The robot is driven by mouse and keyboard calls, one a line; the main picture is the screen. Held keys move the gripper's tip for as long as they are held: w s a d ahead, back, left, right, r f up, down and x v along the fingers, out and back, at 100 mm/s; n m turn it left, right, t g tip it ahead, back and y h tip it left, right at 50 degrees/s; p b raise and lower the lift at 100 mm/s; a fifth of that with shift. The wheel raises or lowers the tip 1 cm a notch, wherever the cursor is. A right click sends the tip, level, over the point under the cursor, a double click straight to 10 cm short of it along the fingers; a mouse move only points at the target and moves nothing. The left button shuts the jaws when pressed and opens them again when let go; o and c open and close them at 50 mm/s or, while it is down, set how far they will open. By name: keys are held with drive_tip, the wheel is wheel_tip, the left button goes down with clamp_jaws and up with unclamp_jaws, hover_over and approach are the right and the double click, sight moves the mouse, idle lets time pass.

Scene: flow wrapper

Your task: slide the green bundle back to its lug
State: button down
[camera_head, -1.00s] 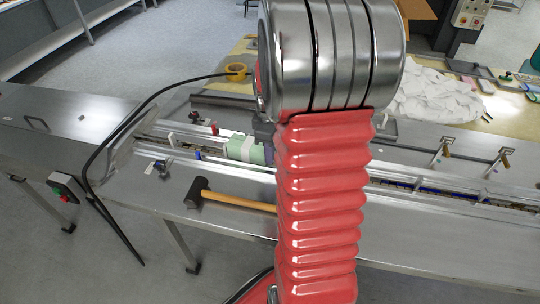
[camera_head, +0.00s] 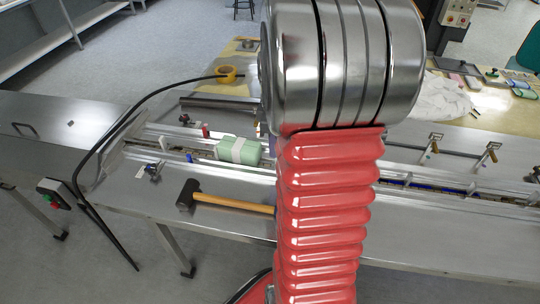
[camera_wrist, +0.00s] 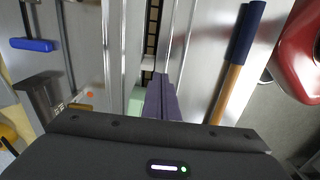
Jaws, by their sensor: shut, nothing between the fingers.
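The green bundle (camera_head: 225,149), with a pale band around it, lies in the long metal channel (camera_head: 180,146) just left of my arm in the head view. Part of its green side (camera_wrist: 135,101) shows in the wrist view, left of my fingers. My gripper (camera_wrist: 163,82) shows there as two purple fingers, shut together with nothing between them, over the channel and close beside the bundle. I cannot tell whether they touch it. I cannot make out which part is the bundle's lug.
A mallet (camera_head: 232,203) lies on the near deck, its handle running behind my arm. A black cable (camera_head: 137,112) arches over the left part of the machine. A yellow tape roll (camera_head: 226,73) and white crumpled sheeting (camera_head: 440,97) lie behind.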

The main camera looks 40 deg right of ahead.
wheel_tip(320, 180, up, 6)
drive_tip(key=shift+a, duration=0.1)
idle(0.8)
drive_tip(key=s+a+r+m+t, duration=0.2)
drive_tip(key=a, duration=0.7)
drive_tip(key=s+a+r+m+t, duration=0.1)
drive_tip(key=s+a+r+m, duration=0.1)
drive_tip(key=a, duration=0.8)
drive_tip(key=s+a+r+m+t, duration=0.2)
drive_tip(key=s+a, duration=0.1)
drive_tip(key=a, duration=0.6)
drive_tip(key=shift+s+a+r+m+t, duration=0.15)
drive_tip(key=shift+s+r+m+t, duration=0.15)
drive_tip(key=shift+s, duration=0.1)
